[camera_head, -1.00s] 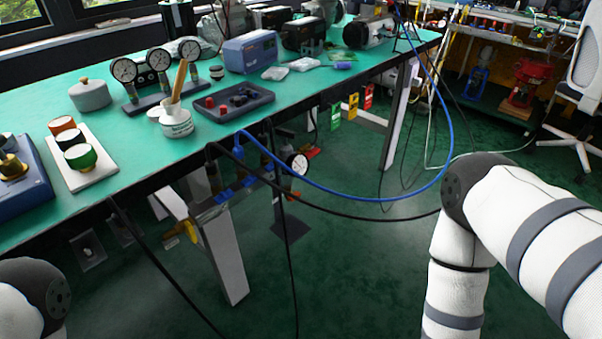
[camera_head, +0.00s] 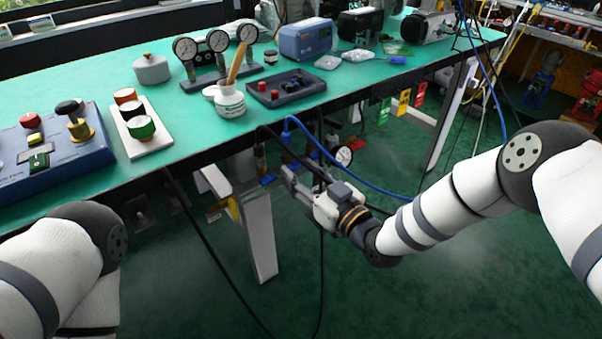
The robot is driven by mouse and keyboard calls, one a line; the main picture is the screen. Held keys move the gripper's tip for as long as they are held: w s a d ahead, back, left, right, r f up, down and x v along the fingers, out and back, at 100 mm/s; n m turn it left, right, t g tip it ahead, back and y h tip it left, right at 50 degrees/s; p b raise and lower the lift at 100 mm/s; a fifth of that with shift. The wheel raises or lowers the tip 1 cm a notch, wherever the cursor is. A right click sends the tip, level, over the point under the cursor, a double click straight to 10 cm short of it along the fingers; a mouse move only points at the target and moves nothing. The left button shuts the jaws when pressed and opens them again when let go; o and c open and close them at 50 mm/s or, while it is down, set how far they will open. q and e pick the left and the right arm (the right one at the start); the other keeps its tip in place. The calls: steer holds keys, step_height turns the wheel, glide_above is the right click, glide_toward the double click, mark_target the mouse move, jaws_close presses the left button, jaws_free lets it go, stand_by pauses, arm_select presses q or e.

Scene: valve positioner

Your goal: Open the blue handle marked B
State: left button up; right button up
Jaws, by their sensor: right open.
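Blue valve handles hang under the front edge of the green table: one blue handle (camera_head: 268,179) sits lower left, and more blue parts (camera_head: 288,136) sit just above and to its right. I cannot read a letter B on any of them. My right gripper (camera_head: 289,176) is open and reaches in from the right, its fingers close beside the blue handles. I cannot tell whether it touches one. The gripper and its arm partly cover the valves. My left gripper is out of view; only part of my left arm shows at the lower left.
A pressure gauge (camera_head: 343,156) sits just right of the valves. A blue hose (camera_head: 375,188) and black cables (camera_head: 222,257) hang around them. A table leg (camera_head: 260,235) stands below. The table (camera_head: 200,110) holds gauges, knobs and a blue control box (camera_head: 60,160).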

steer(key=shift+w+a, duration=0.2)
steer(key=shift+w, duration=0.15)
steer(key=shift+c, duration=0.3)
steer(key=c, duration=0.8)
